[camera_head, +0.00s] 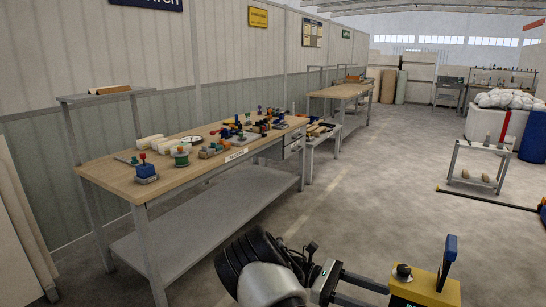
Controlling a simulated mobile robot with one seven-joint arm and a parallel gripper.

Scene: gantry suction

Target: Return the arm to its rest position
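The end of my arm shows at the bottom middle, with a black joint and a pale rounded link. My gripper (364,290) points to the right, and two grey parallel bars run from its dark body. The bars reach a yellow block (425,290) with an upright blue tab and a black knob on top. I cannot tell whether the bars grip the block, touch it or only pass in front of or behind it. The lower part of the block is cut off by the picture edge.
A long wooden-topped workbench (108,176) with several small coloured fittings stands at left. A second bench (340,91) is farther back. At right are a low metal stand (478,146), a blue barrel (533,137) and a dark bar on the floor. The middle floor is clear.

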